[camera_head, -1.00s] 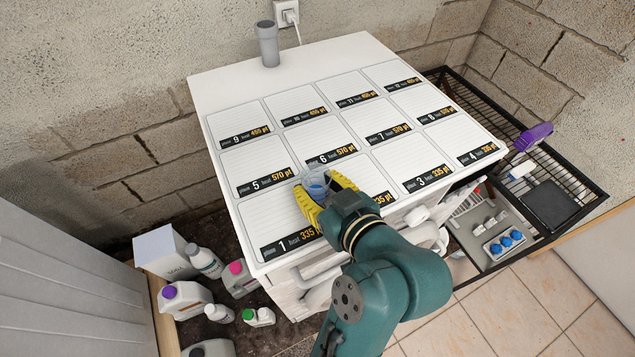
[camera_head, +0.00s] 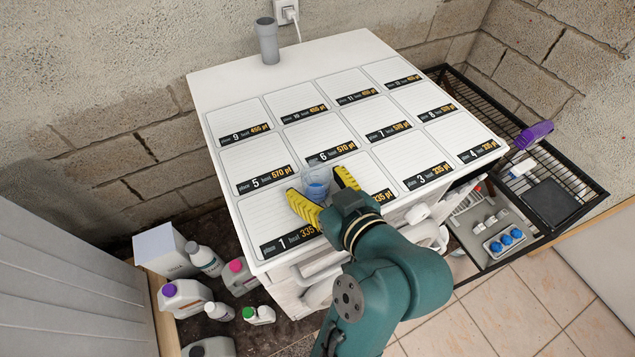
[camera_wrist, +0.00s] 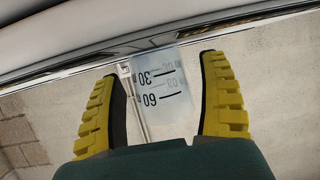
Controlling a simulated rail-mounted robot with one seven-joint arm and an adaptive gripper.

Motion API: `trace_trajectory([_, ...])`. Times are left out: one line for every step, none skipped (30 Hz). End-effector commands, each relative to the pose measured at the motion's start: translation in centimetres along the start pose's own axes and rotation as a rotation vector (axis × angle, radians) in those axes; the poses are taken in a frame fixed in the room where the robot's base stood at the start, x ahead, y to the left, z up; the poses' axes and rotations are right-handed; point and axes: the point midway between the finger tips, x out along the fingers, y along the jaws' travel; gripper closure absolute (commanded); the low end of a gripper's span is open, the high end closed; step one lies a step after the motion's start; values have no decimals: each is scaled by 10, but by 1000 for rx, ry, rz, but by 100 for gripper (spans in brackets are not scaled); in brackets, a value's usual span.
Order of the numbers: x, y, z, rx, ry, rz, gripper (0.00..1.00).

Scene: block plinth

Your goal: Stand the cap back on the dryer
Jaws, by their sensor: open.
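The cap (camera_head: 317,183) is a small translucent cup with a bluish inside. It stands on the top of the white dryer (camera_head: 225,88), around the boundary of the front panels 1 and 2. My gripper (camera_head: 316,186) is open, with one yellow finger on each side of the cap. In the wrist view the cap (camera_wrist: 160,82) shows black 30 and 60 marks between the fingers, with a visible gap on both sides. The cap's base contact is not clear in the wrist view.
A grey pipe (camera_head: 267,42) stands at the dryer's back edge, near a wall socket (camera_head: 286,11). Several bottles (camera_head: 184,298) stand on the floor at left. A black wire rack (camera_head: 590,190) is at right. Most of the dryer top is bare.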

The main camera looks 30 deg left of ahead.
Motion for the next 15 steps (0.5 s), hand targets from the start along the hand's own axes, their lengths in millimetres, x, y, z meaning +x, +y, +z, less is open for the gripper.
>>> trace_trajectory([-5,1,0,0,1,3,24])
trace_trajectory([-9,1,0,0,1,4,24])
trace_trajectory([-15,2,0,1,1,6,24])
trace_trajectory([-21,2,0,1,1,6,24])
trace_trajectory([-29,2,0,1,1,7,24])
trace_trajectory([-39,2,0,1,1,8,24])
trace_trajectory([-47,2,0,2,2,9,24])
trace_trajectory([-55,2,0,1,2,8,24])
trace_trajectory([-65,2,0,0,1,9,24])
trace_trajectory([-73,2,0,1,1,9,24])
trace_trajectory([-80,2,0,0,2,8,24])
trace_trajectory([-89,2,0,0,1,8,24])
trace_trajectory([-95,1,0,0,1,8,24])
trace_trajectory([-100,2,0,1,0,7,24])
trace_trajectory([-106,2,0,2,1,6,24])
